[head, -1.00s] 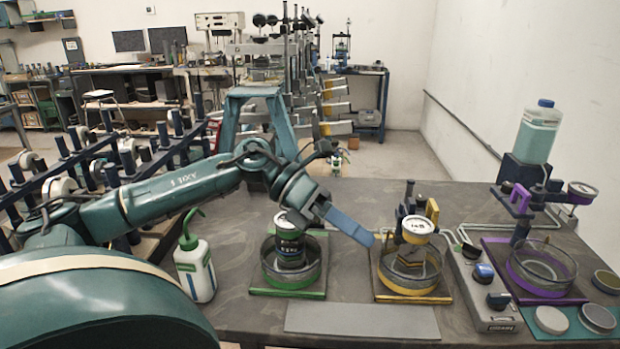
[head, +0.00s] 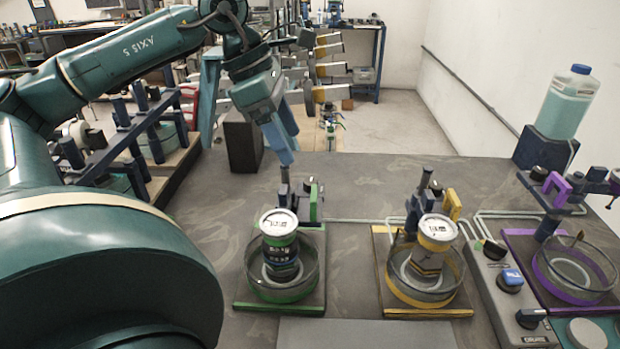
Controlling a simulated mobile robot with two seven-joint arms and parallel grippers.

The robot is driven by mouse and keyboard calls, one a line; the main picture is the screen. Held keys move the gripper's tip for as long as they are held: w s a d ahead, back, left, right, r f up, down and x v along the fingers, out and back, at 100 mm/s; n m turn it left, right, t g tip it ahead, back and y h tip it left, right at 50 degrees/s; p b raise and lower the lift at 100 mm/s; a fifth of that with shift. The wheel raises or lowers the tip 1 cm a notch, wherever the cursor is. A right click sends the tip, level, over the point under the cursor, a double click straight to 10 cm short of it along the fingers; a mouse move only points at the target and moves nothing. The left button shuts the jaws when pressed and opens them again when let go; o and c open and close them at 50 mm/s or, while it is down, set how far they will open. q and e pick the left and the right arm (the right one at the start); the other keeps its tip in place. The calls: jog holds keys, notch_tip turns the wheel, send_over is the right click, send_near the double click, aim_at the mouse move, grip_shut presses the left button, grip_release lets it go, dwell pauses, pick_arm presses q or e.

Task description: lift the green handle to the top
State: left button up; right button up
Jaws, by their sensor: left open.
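The green handle (head: 314,201) is a small upright green part at the back of the green-trimmed station (head: 315,285), beside a dark post. In front of it, a dark can with a white lid (head: 279,240) stands in a round glass dish. My left gripper (head: 284,140) is above and behind the handle, a little to its left, with blue fingers pointing down. It is open, empty and apart from the handle. My right gripper is not in view.
A yellow-trimmed station (head: 422,311) with a yellow handle (head: 453,205) stands to the right. A control box (head: 505,290) and a purple-trimmed station (head: 520,238) are farther right. A flat grey plate (head: 365,335) lies in front. The bench behind the stations is mostly clear.

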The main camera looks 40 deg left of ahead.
aim_at(316, 193)
pick_arm(q)
jog(key=p+x, duration=0.1)
jog(key=x, duration=0.7)
jog(key=shift+f, duration=0.3)
jog(key=shift+x, duration=0.9)
jog(key=shift+c, duration=0.2)
jog(key=c, duration=1.3)
notch_tip(316, 193, up, 5)
jog(key=shift+w+r+p, duration=0.15)
jog(key=shift+p, duration=0.8)
jog(key=shift+c, duration=0.2)
jog(key=o, duration=1.4)
